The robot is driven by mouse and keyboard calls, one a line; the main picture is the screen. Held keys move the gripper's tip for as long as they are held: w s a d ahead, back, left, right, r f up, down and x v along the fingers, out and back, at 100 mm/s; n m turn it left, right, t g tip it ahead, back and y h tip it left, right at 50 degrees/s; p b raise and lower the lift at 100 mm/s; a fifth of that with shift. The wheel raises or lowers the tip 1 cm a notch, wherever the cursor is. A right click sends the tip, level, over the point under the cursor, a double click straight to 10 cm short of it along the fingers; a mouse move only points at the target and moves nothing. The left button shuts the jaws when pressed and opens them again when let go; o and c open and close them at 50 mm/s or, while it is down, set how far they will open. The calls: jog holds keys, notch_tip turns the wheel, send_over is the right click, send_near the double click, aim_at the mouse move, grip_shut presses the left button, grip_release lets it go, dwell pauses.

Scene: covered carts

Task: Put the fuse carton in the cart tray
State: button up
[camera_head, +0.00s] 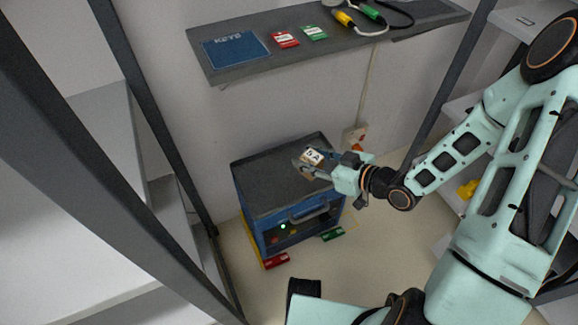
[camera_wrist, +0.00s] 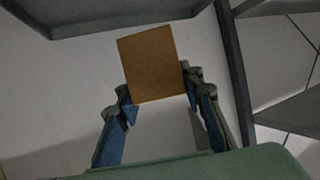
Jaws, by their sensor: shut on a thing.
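The fuse carton (camera_head: 311,156) is a small box with a white printed face marked "5A" in the head view. In the wrist view the carton (camera_wrist: 152,63) shows a plain orange-brown face. My gripper (camera_head: 313,165) is shut on it, with one finger on each side; the fingers also show in the wrist view (camera_wrist: 158,106). The cart (camera_head: 278,235) is blue with a dark grey top tray (camera_head: 262,177). The carton and gripper appear over the right part of the tray in the head view. I cannot tell the height between carton and tray.
A wall shelf (camera_head: 225,75) above the cart holds a blue key folder (camera_head: 235,50), red and green cards and cabled tools. Dark rack posts stand at left and right. Red (camera_head: 276,260) and green (camera_head: 333,234) blocks lie on the floor by the cart.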

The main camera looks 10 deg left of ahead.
jog(key=w+a+f+b, duration=0.1)
jog(key=a+f, duration=0.1)
jog(key=w+a+f+b, duration=0.1)
jog(key=w+a+f, duration=0.3)
jog(key=f, duration=0.1)
jog(key=shift+w+a+b, duration=0.1)
jog(key=shift+b, duration=0.3)
jog(key=shift+w+a+f+b, duration=0.15)
jog(key=shift+f+b, duration=0.3)
jog(key=shift+f, duration=0.5)
jog(key=shift+w+a+f+b, duration=0.1)
jog(key=shift+f+b, duration=0.35)
jog(key=shift+f, duration=0.45)
jog(key=shift+f, duration=0.2)
jog(key=o, duration=1.2)
jog(key=shift+c, duration=0.2)
jog(key=shift+r, duration=0.15)
